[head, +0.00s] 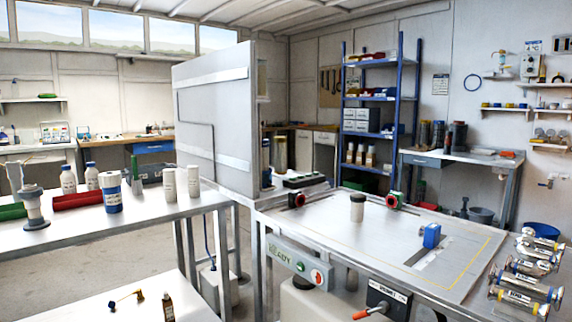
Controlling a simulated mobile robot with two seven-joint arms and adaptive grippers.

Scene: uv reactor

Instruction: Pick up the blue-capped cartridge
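Several clear, labelled cartridge-like tubes (526,280) lie at the right end of the metal work table. Some of their ends look blue or yellow, but the caps are too small to tell apart surely. A small blue block-like part (431,236) sits on the work table by a dark slot. I cannot tell for certain which is the blue-capped cartridge. Neither of my grippers is in view.
Floor shows between the benches.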

